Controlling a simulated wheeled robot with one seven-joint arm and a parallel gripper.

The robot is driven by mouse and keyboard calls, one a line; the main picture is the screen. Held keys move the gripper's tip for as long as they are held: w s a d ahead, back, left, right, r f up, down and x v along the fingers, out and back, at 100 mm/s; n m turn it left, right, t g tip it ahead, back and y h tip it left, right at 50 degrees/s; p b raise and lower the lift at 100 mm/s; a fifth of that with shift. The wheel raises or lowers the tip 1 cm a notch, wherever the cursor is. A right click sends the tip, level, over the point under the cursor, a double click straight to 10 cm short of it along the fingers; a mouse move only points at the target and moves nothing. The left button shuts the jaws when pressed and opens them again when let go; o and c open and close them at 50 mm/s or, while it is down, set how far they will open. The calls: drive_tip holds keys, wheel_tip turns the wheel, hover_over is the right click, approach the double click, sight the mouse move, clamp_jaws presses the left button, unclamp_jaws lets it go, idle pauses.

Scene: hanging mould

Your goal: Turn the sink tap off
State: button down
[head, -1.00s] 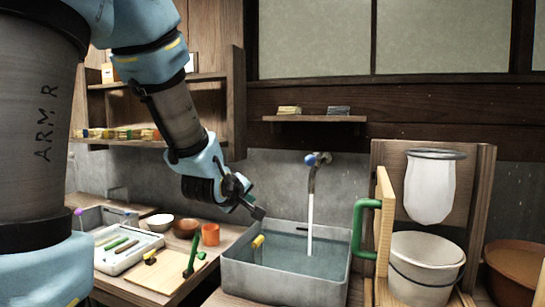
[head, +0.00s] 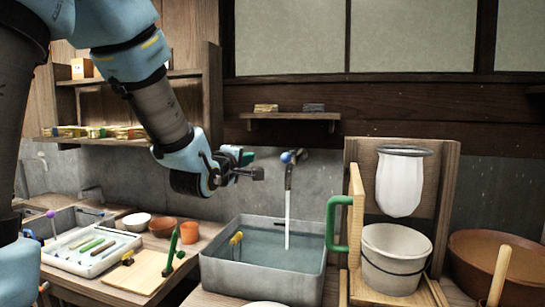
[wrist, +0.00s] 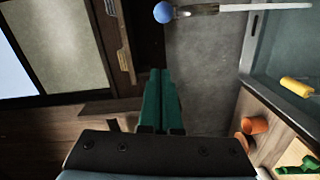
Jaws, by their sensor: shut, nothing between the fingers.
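The sink tap (head: 290,172) is on the grey wall above the sink, with a blue knob (head: 286,157) at its top. A white stream of water runs from it down into the grey sink basin (head: 222,275), which holds water. My gripper (head: 260,173) is left of the tap, near the knob's height and apart from it in the picture. In the wrist view, the green fingers of my gripper (wrist: 160,75) are together and empty. The blue knob (wrist: 163,12) and the tap lie beyond the fingertips there.
A small shelf (head: 290,116) with two blocks is above the tap. A wooden board with a green handle (head: 338,224) stands right of the sink, beside a white bucket (head: 395,262). A tray (head: 92,258) and cups are on the left counter.

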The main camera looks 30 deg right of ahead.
sight(289, 155)
drive_tip(key=w+d+f+p, duration=0.1)
drive_tip(key=w+d+p, duration=0.2)
drive_tip(key=d, duration=0.6)
drive_tip(key=shift+w+p, duration=0.3)
drive_tip(key=shift+p, duration=0.85)
drive_tip(key=shift+s+d+f+b, duration=0.1)
drive_tip(key=shift+d+f+b, duration=0.1)
drive_tip(key=shift+b, duration=0.1)
